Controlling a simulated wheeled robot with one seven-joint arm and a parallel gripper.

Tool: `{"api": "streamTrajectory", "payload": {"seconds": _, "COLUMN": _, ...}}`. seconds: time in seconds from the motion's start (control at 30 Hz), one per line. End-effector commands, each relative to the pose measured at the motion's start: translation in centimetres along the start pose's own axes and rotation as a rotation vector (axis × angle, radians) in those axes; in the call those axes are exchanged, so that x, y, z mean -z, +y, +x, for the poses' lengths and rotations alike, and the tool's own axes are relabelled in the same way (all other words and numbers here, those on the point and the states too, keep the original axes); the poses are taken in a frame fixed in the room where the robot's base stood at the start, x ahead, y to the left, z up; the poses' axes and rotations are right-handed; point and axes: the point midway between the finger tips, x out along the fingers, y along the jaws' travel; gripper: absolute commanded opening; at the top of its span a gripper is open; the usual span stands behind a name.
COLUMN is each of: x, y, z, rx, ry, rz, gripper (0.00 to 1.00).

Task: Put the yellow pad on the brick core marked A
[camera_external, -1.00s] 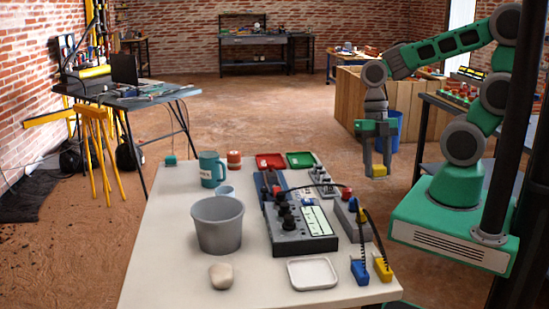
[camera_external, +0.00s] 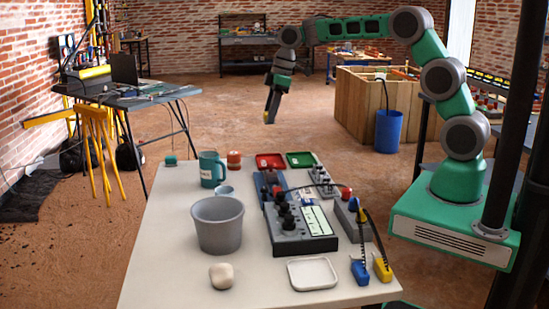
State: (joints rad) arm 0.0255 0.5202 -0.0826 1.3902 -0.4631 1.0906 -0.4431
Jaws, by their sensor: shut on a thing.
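My gripper (camera_external: 271,102) is raised beyond the far edge of the white table, left of the wooden crate in the picture. It is shut on the yellow pad (camera_external: 269,119), of which only a small bit shows at the fingertips. The gripper points down and is seen nearly edge-on. I cannot make out a brick core marked A in this view.
The white table (camera_external: 165,245) holds a grey bucket (camera_external: 218,228), a teal mug (camera_external: 211,169), a control box (camera_external: 300,235), red (camera_external: 269,161) and green (camera_external: 301,159) trays and a white tray (camera_external: 313,273). A wooden crate (camera_external: 362,105) and blue bin (camera_external: 389,131) stand behind.

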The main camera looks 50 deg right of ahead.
Motion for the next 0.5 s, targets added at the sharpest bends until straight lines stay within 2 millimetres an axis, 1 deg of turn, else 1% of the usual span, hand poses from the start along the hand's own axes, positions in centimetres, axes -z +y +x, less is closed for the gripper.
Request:
{"api": "streamTrajectory", "payload": {"seconds": 0.03, "x": 0.1, "y": 0.1, "z": 0.1, "rx": -0.029, "ry": -0.002, "rz": 0.109, "gripper": 0.02}}
{"api": "streamTrajectory", "payload": {"seconds": 0.1, "x": 0.4, "y": 0.4, "z": 0.0, "rx": -0.068, "ry": -0.002, "rz": 0.249, "gripper": 0.02}}
{"api": "streamTrajectory", "payload": {"seconds": 0.2, "x": 0.5, "y": 0.5, "z": 0.1, "rx": -0.104, "ry": -0.003, "rz": 0.383, "gripper": 0.02}}
{"api": "streamTrajectory", "payload": {"seconds": 0.27, "x": 0.6, "y": 0.8, "z": 0.2, "rx": -0.116, "ry": -0.004, "rz": 0.427, "gripper": 0.02}}
{"api": "streamTrajectory", "payload": {"seconds": 0.37, "x": 1.4, "y": 1.8, "z": 0.9, "rx": -0.121, "ry": -0.005, "rz": 0.45, "gripper": 0.02}}
{"api": "streamTrajectory", "payload": {"seconds": 0.5, "x": 3.4, "y": 4.0, "z": 3.0, "rx": -0.12, "ry": -0.007, "rz": 0.447, "gripper": 0.02}}
